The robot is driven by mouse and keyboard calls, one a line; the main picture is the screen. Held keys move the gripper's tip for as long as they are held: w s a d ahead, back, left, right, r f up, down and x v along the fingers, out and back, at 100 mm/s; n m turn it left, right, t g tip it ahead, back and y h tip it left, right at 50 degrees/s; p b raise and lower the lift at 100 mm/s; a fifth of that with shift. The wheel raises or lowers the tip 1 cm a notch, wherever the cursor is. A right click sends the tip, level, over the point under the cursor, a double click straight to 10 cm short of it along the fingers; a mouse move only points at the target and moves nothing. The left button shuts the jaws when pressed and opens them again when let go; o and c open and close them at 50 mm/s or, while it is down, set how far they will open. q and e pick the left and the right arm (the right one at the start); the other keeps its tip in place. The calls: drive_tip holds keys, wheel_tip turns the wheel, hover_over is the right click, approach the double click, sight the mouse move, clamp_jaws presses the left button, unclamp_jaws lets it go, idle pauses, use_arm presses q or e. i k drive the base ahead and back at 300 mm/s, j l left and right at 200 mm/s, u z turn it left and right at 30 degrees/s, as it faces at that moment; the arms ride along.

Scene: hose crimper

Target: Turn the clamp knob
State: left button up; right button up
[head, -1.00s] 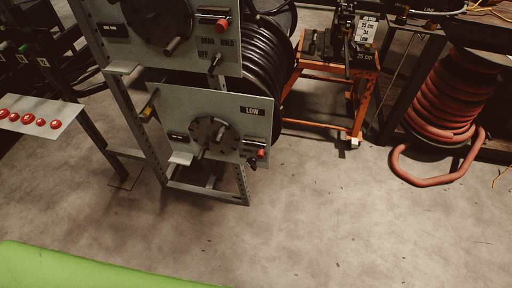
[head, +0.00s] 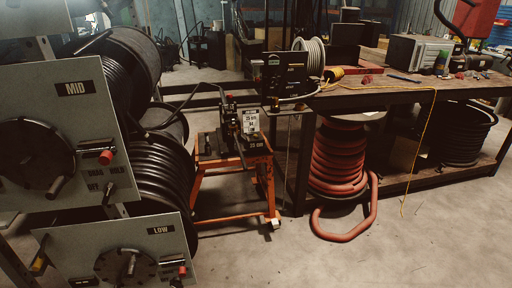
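No part in view is marked as the clamp knob, and I cannot tell which one it is. The grey MID panel (head: 60,110) at the left has a red-tipped knob (head: 105,157), a round crank disc and a DRAG/HOLD/OFF lever (head: 108,192). The LOW panel (head: 85,245) below has another crank disc and a red-tipped knob (head: 182,270). A dark bench device (head: 240,140) with a white label stands on an orange cart (head: 235,210) near the centre; its small parts are too small to tell. Neither of my grippers is in view.
Black hose reels (head: 165,180) stand behind the panels. A red hose coil (head: 338,165) stands under the workbench (head: 400,95), with its loose end on the floor. The bench holds a dark box device (head: 286,75) and a cable spool (head: 312,55). The concrete floor (head: 330,260) in front is clear.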

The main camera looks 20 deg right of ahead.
sight(231, 116)
drive_tip(key=i+l+u, duration=0.1)
drive_tip(key=u, duration=0.45)
drive_tip(key=i+l+u, duration=0.35)
drive_tip(key=l, duration=0.3)
drive_tip(key=i+l+u, duration=0.2)
drive_tip(key=l, duration=0.15)
drive_tip(key=l+u, duration=0.35)
drive_tip(key=l, duration=0.35)
drive_tip(key=i, duration=0.05)
